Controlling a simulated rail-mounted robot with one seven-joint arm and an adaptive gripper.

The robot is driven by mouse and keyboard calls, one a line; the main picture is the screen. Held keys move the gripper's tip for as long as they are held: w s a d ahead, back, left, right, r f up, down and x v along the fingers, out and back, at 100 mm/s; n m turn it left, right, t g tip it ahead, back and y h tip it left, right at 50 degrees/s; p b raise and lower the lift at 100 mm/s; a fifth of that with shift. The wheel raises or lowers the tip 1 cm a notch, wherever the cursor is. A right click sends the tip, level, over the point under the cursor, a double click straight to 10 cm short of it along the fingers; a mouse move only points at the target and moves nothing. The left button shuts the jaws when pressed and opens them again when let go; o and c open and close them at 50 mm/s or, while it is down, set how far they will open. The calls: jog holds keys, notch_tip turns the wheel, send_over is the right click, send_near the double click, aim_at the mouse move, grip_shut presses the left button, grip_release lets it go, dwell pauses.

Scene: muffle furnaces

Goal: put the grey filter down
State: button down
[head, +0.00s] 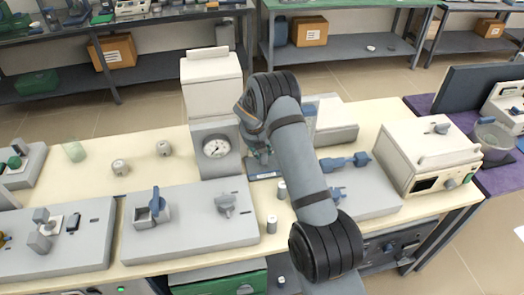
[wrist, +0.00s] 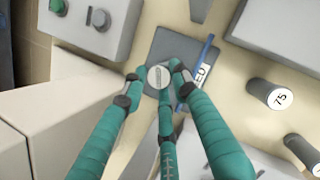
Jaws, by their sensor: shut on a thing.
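My gripper (wrist: 157,82) has three green fingers, shut around a small round pale-grey piece (wrist: 159,76), which I take to be the grey filter. It lies over a dark grey square pad (wrist: 178,45) with a blue strip and a label partly reading "EU". I cannot tell whether the filter touches the pad. In the head view my gripper (head: 262,156) is mostly behind my arm, above the pad (head: 262,176), beside the box with the round dial (head: 215,148). The filter is hidden there.
Small cylinders (head: 271,224) stand in front of the pad; one in the wrist view is marked "75" (wrist: 270,94). A white box with a dark window (head: 427,155) stands at right. A grey board with fittings (head: 190,218) lies front left. Bare bench shows around the small knobs at left.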

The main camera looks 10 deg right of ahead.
jog(key=shift+f, duration=0.25)
jog(key=shift+f, duration=0.15)
jog(key=c, duration=1.4)
grip_release()
jog(key=shift+o, duration=0.2)
jog(key=shift+a+r, duration=0.1)
jog(key=shift+r, duration=0.35)
jog(key=v, duration=1.1)
jog(key=shift+s, duration=0.2)
jog(key=shift+r, duration=0.15)
